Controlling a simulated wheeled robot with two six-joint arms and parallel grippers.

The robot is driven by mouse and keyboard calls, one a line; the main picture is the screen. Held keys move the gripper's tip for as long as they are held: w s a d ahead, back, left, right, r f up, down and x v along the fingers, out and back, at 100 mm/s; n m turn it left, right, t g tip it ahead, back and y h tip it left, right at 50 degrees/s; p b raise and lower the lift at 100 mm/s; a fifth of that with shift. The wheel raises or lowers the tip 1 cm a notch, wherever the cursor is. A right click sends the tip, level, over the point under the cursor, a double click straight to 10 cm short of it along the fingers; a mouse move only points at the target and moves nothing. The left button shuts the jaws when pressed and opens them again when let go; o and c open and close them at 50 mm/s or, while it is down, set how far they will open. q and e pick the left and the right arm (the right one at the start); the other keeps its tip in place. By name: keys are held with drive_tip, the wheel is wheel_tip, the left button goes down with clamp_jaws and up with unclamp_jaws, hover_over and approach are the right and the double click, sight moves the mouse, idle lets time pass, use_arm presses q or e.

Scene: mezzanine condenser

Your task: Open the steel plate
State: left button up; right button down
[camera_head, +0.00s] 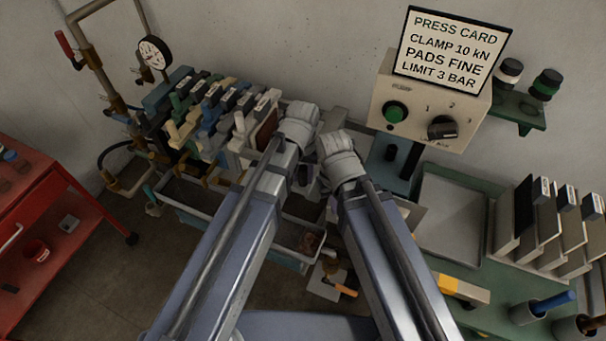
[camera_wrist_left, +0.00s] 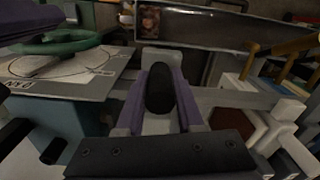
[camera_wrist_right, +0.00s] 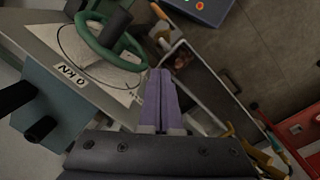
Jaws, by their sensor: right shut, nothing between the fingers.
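The row of press plates with colored handles (camera_head: 215,110) stands on the press to the left of my grippers in the head view. My left gripper (camera_head: 302,180) points down at its right end, partly hidden by its own wrist. In the left wrist view a dark rounded handle (camera_wrist_left: 160,90) fills the gap between its two fingers. A pale grey block (camera_wrist_left: 160,57) shows just beyond the handle, and I cannot tell for sure whether this is the steel plate. My right gripper (camera_head: 326,185) is beside the left one; its fingers are together and empty in the right wrist view (camera_wrist_right: 159,85).
A white plate with a green handwheel (camera_wrist_right: 108,42) is close to my right gripper. A grey tray (camera_head: 195,198) lies beneath the press. The control box (camera_head: 425,110) is behind, a green bench (camera_head: 465,310) at right, and a red cart (camera_head: 50,225) at far left.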

sight(303, 165)
use_arm(q)
drive_tip(key=o, duration=0.4)
drive_tip(key=shift+r, duration=0.15)
wheel_tip(303, 165, up, 8)
drive_tip(key=p, duration=0.8)
drive_tip(key=shift+f, duration=0.2)
drive_tip(key=shift+s+f, duration=0.1)
drive_tip(key=shift+f, duration=0.05)
